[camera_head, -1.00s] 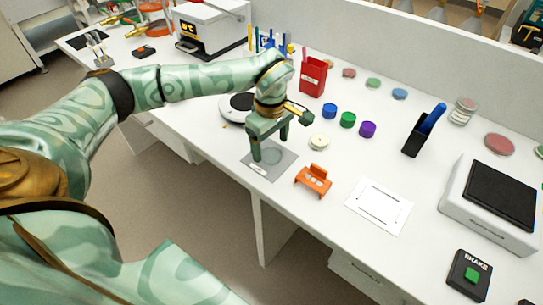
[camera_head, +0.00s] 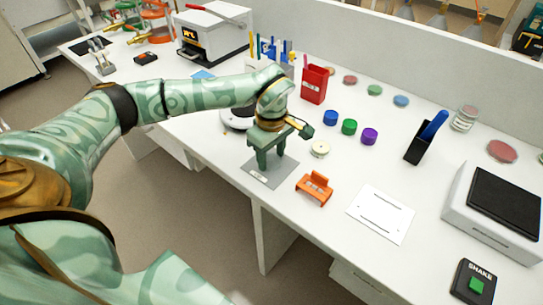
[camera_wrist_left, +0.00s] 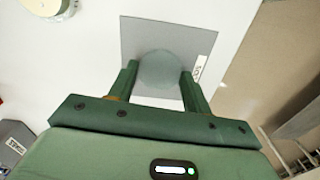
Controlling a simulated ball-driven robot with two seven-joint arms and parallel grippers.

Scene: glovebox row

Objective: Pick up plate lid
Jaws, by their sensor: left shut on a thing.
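The plate lid (camera_wrist_left: 160,70) is a clear, faintly grey-green disc seen over a grey mat (camera_wrist_left: 132,35) in the left wrist view. My left gripper (camera_wrist_left: 158,76) has one finger at each side of the disc and is shut on it. In the head view the same gripper (camera_head: 268,160) points down over the grey mat (camera_head: 260,178), and its fingers mostly hide the lid. I cannot tell whether the lid is clear of the mat. My right gripper is not in view.
An orange holder (camera_head: 314,188) and a cream round jar (camera_head: 320,149) stand close to the right of the mat. A white scale-like device (camera_head: 236,121) is just behind the gripper. Blue, green and purple caps (camera_head: 349,127) stand farther right. The bench's front edge is near.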

